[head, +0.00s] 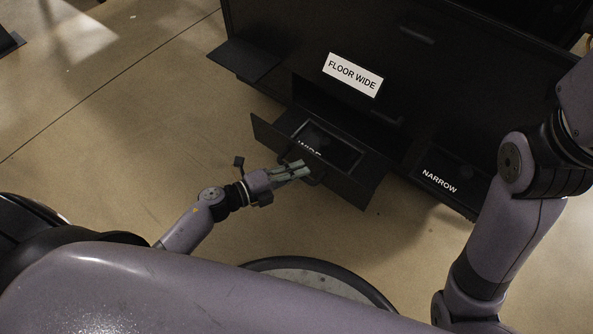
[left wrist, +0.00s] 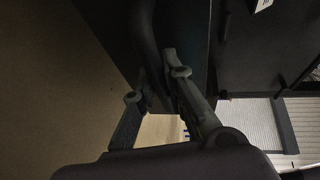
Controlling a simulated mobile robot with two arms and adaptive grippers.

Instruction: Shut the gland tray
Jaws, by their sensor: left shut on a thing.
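The gland tray (head: 365,190) is a black drawer low in the dark rack. It stands pulled out, with a dark framed opening on top and lettering that reads partly as WIDE. My left gripper (head: 304,169) is at its front panel, shut on the tray's handle. In the left wrist view the dark curved handle (left wrist: 146,45) runs in between the two grey fingers (left wrist: 160,85). The fingers hide part of the handle in the head view. My right arm shows at the right of the head view, but its gripper is out of the picture.
The dark rack (head: 300,45) fills the top, with a FLOOR WIDE label (head: 353,75) above the tray and a NARROW section (head: 440,180) to the right. A dark flat panel (head: 243,60) juts out at the left. The tan floor (head: 130,110) is clear at left.

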